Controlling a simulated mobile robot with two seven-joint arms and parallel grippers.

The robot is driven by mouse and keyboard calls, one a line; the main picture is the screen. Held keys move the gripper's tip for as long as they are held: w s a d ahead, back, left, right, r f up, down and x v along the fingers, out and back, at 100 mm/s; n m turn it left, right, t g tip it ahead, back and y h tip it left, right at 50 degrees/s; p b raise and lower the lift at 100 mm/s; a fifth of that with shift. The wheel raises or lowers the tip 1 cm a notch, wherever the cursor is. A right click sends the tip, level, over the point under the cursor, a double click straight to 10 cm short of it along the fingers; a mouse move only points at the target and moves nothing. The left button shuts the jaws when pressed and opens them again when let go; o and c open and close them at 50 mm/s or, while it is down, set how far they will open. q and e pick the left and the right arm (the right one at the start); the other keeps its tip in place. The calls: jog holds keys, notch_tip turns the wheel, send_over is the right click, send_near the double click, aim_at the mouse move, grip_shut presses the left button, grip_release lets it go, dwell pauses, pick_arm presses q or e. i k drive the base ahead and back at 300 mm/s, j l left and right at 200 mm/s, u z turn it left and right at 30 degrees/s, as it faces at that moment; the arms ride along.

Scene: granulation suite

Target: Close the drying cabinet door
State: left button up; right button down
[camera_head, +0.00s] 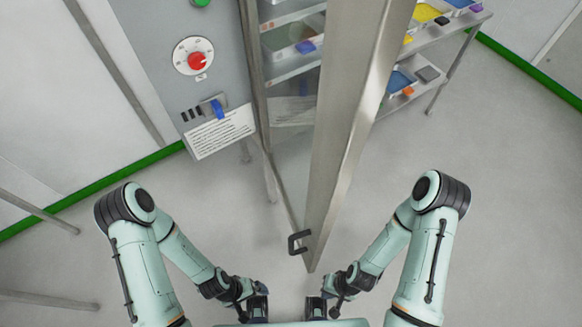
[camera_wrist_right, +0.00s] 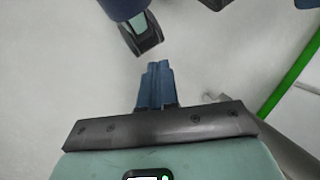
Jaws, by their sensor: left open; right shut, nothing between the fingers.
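The drying cabinet door (camera_head: 350,120) stands open in the head view, its steel edge reaching out from the cabinet towards me. A black bracket handle (camera_head: 298,241) is on the left side of the door near its near end. Shelves of the cabinet (camera_head: 292,65) show left of the door. My left gripper (camera_head: 258,304) is open and low, in front of and left of the handle, apart from it. My right gripper (camera_head: 316,306) is below the door's near end, apart from it. In the right wrist view its blue fingers (camera_wrist_right: 156,84) are shut and empty.
Left of the opening is a grey panel with a red knob (camera_head: 196,61), a blue clip and a label (camera_head: 222,133). A steel rack (camera_head: 452,25) with trays stands behind the door at right. The floor around the door's near end is clear.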

aim_at(363, 40)
jog(key=k+j+z, duration=0.1)
jog(key=j, duration=0.3)
jog(key=k+j+z, duration=0.15)
jog(key=j, duration=0.25)
jog(key=k+j+z, duration=0.1)
jog(key=k+j, duration=0.2)
